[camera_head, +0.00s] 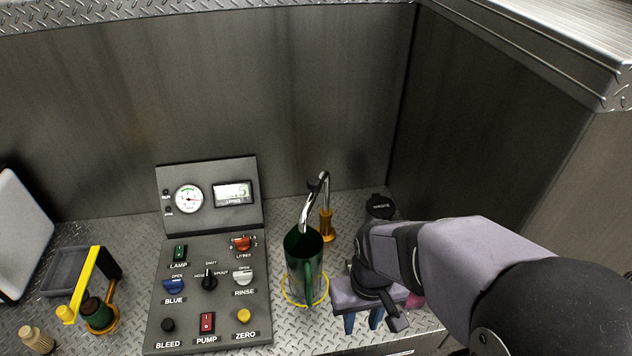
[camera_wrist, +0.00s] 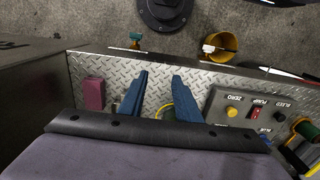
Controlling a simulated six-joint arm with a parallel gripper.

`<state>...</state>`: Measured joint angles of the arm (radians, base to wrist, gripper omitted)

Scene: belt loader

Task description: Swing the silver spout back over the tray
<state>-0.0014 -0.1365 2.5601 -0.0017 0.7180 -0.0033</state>
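The silver spout (camera_head: 323,185) is a curved tube rising from an orange-brass post (camera_head: 327,226) behind the green jug. Its outlet points down over the mouth of the jug (camera_head: 300,262), which stands within a yellow ring. A shallow dark grey tray (camera_head: 62,287) lies at the far left; I cannot tell if it is the task's tray. My gripper (camera_head: 362,322) is right of the jug and in front of the spout, apart from both. Its two blue fingers are spread with nothing between them, as the wrist view (camera_wrist: 160,76) also shows. The spout is not seen in the wrist view.
A control panel (camera_head: 220,298) with knobs and switches stands left of the jug. A black round waste fitting (camera_head: 380,206) is behind my arm. A pink block (camera_wrist: 94,93) lies near my gripper. A yellow bar (camera_head: 84,278) and green reel (camera_head: 98,314) are at the left.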

